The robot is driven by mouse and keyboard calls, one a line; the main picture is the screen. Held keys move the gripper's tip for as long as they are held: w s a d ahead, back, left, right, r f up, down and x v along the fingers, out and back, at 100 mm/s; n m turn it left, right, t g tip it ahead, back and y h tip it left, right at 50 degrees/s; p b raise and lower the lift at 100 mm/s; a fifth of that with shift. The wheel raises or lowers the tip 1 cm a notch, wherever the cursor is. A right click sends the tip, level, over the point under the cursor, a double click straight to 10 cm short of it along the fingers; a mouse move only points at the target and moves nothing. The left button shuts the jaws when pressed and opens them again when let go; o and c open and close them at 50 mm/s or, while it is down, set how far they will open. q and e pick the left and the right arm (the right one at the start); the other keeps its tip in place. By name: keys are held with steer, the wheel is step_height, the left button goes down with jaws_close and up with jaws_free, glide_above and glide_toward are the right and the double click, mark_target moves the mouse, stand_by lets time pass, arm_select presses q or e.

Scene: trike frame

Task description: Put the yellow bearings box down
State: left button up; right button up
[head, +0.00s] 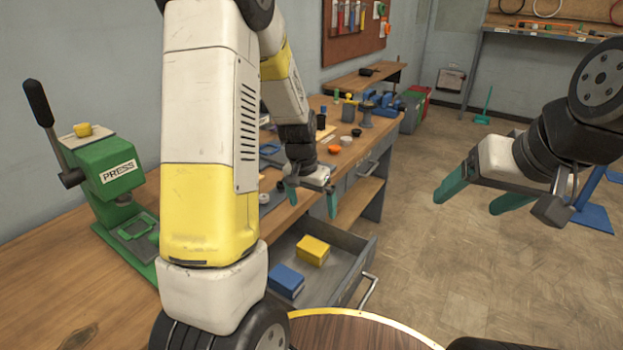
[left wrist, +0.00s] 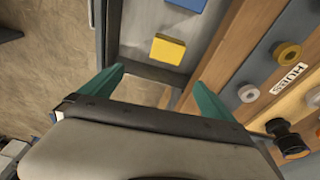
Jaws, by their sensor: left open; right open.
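The yellow bearings box (head: 312,250) lies in the open grey drawer (head: 352,264), beside a blue box (head: 286,281). In the left wrist view the yellow box (left wrist: 167,49) sits on the drawer floor beyond the fingertips, apart from them. My left gripper (head: 312,198) is open and empty, above and beyond the drawer near the bench edge; its green fingers also show in the left wrist view (left wrist: 158,88). My right gripper (head: 476,200) is open and empty over the floor on the right.
A green press (head: 108,180) stands on the wooden bench (head: 60,255) at left. Several small parts and tools lie on the bench behind my left gripper. A round wooden top (head: 350,332) is at the bottom. The floor (head: 440,255) right of the drawer is clear.

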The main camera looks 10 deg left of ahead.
arm_select(q)
steer(key=s+d+r+n+t+h, duration=0.1)
steer(key=s+r, duration=0.4)
steer(key=r, duration=0.3)
steer(key=s+r+t, duration=0.1)
steer(key=s+r, duration=0.3)
steer(key=r, duration=0.4)
steer(key=s+r+n+t, duration=0.1)
steer(key=s+r, duration=0.5)
steer(key=s, duration=0.6)
steer(key=shift+s+d+r+n+t, duration=0.2)
steer(key=shift+s+d+n+t, duration=0.15)
steer(key=shift+t, duration=0.25)
steer(key=shift+w, duration=0.1)
